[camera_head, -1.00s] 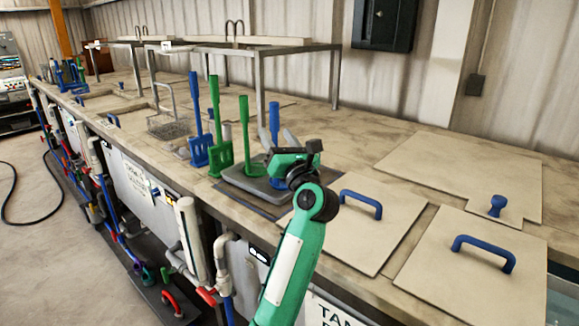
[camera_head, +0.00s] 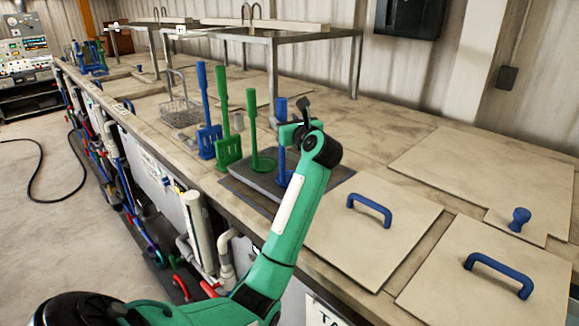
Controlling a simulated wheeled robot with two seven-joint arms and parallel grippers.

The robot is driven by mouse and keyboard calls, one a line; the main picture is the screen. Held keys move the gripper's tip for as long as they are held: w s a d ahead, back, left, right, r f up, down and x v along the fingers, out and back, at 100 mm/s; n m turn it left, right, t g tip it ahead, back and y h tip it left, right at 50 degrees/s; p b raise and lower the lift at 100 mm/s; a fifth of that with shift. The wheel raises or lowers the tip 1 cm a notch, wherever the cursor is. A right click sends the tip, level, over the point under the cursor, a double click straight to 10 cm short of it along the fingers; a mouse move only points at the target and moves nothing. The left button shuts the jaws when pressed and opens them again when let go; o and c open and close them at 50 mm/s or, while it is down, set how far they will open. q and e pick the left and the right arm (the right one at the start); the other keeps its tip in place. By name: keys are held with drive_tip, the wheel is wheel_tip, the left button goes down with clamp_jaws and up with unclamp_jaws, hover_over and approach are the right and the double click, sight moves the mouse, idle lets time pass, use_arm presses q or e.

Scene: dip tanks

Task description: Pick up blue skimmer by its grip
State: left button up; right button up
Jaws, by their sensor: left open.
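The blue skimmer (camera_head: 281,112) stands upright on a grey tray (camera_head: 258,187), its blue handle rising behind my left gripper. Its lower end is partly hidden by my green arm. My left gripper (camera_head: 296,117) is open, close in front of the handle. I cannot tell whether its jaws are around the handle or beside it. A green tool with a round foot (camera_head: 252,125) stands just left of it. A green slotted tool (camera_head: 224,112) and a blue slotted tool (camera_head: 204,100) stand further left. My right gripper is not in view.
Tank lids with blue handles (camera_head: 369,209) lie to the right, and a blue knob (camera_head: 519,218) sits on another lid. A wire basket (camera_head: 180,112) stands behind on the left. A metal-legged raised shelf (camera_head: 310,42) stands at the back.

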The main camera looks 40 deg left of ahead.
use_arm(q)
drive_tip(key=shift+w+a+r+p, duration=0.15)
drive_tip(key=shift+a+p, duration=0.25)
drive_tip(key=shift+a, duration=0.05)
drive_tip(key=shift+w+a+r+p, duration=0.1)
drive_tip(key=shift+a+p, duration=0.25)
drive_tip(key=shift+a, duration=0.05)
drive_tip(key=shift+p+x, duration=0.6)
drive_tip(key=shift+x, duration=0.6)
drive_tip(key=shift+w+a+f, duration=0.15)
drive_tip(key=shift+a+f, duration=0.1)
drive_tip(key=shift+a, duration=0.2)
clamp_jaws()
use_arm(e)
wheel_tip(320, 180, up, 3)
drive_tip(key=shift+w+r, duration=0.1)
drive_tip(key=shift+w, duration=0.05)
